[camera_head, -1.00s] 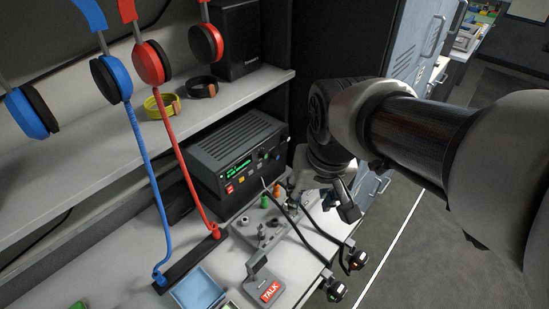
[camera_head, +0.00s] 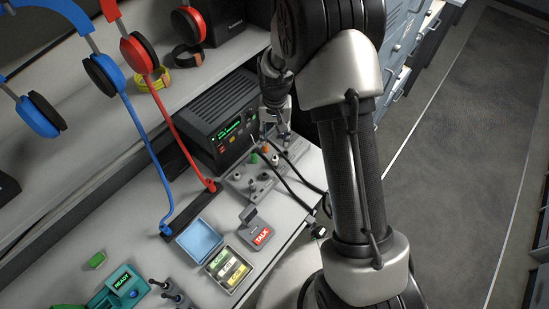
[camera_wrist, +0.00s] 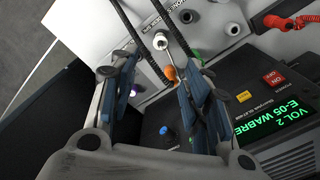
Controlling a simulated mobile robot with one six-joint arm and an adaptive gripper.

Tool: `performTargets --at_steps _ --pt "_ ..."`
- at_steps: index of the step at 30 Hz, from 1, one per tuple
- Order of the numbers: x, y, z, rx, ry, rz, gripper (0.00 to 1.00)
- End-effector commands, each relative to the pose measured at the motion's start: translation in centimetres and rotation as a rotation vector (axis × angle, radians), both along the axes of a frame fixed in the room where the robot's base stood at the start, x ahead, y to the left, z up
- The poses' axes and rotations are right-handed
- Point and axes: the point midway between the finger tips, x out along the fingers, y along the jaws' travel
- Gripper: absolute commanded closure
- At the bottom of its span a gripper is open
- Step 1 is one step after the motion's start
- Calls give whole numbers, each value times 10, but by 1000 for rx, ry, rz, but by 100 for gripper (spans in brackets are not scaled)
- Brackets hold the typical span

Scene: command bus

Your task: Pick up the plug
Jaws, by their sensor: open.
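My gripper (camera_head: 274,133) is open, pointing down over the back end of a grey socket panel (camera_head: 240,182) on the desk. In the wrist view, my gripper (camera_wrist: 157,68) has its two blue-grey fingers apart. Black cables (camera_wrist: 122,18) with slim metal ends run down towards the fingers; one metal end (camera_wrist: 181,42) lies near the right finger. An orange piece (camera_wrist: 170,73) shows between the fingers and a green one (camera_wrist: 195,54) beyond the right finger. I cannot tell which of these is the plug. The fingers partly hide the panel.
A black radio (camera_head: 225,118) stands close left of my gripper. A TALK microphone (camera_head: 257,232), a blue tray (camera_head: 199,240) and a box (camera_head: 229,268) lie in front. Headphones (camera_head: 137,50) hang above the shelf; red and blue cords come down. Open floor (camera_head: 455,150) lies right.

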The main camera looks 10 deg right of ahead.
Motion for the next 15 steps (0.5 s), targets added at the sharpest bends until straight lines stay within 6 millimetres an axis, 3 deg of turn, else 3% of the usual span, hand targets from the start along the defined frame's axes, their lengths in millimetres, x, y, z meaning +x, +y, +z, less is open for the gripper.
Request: performTargets --at_steps 1,6,10,15 --pt "-2 0 -15 0 5 0 56" --pt "-1 0 -52 0 4 0 56" --pt "-1 0 -71 1 2 1 56" --pt "0 0 -82 0 -1 1 56"
